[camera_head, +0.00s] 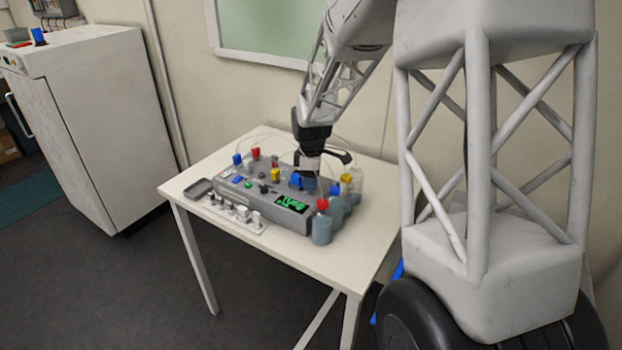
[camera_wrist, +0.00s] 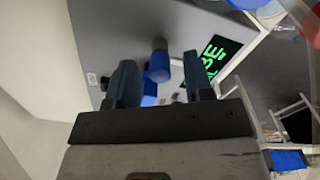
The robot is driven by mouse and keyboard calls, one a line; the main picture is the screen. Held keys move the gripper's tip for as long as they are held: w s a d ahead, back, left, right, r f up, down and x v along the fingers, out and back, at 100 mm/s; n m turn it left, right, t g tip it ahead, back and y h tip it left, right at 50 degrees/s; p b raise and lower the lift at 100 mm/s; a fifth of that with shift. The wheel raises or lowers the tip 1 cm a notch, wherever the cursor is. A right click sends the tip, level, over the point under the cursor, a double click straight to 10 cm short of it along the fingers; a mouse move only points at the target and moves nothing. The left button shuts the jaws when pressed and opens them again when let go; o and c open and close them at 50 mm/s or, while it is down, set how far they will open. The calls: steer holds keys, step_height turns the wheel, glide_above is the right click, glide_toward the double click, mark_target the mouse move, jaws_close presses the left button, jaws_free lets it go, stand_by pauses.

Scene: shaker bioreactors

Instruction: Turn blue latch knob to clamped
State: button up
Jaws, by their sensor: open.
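My gripper (camera_head: 309,182) points down over the right part of the grey bioreactor device (camera_head: 229,199). In the wrist view my gripper (camera_wrist: 158,60) is open, with its two dark fingers apart. A blue knob (camera_wrist: 158,72) with a grey cylindrical part shows between the fingers in that view. I cannot tell whether either finger touches it. A blue part (camera_head: 296,180) beside my gripper in the head view looks like the same knob. The fingers partly hide the area, and the knob's latch position cannot be read.
A green-lit display (camera_head: 291,203) is on the device's front. Bottles, one red-capped (camera_head: 322,228), crowd its right end. A white rack (camera_head: 232,215) of small pieces and a grey tray (camera_head: 198,188) stand at the front left. The white table's (camera_head: 345,273) front right is clear.

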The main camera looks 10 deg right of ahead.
steer(key=shift+c, duration=0.5)
jaws_close()
steer(key=shift+m, duration=0.4)
steer(key=m, duration=1.3)
steer(key=shift+m, duration=2.1)
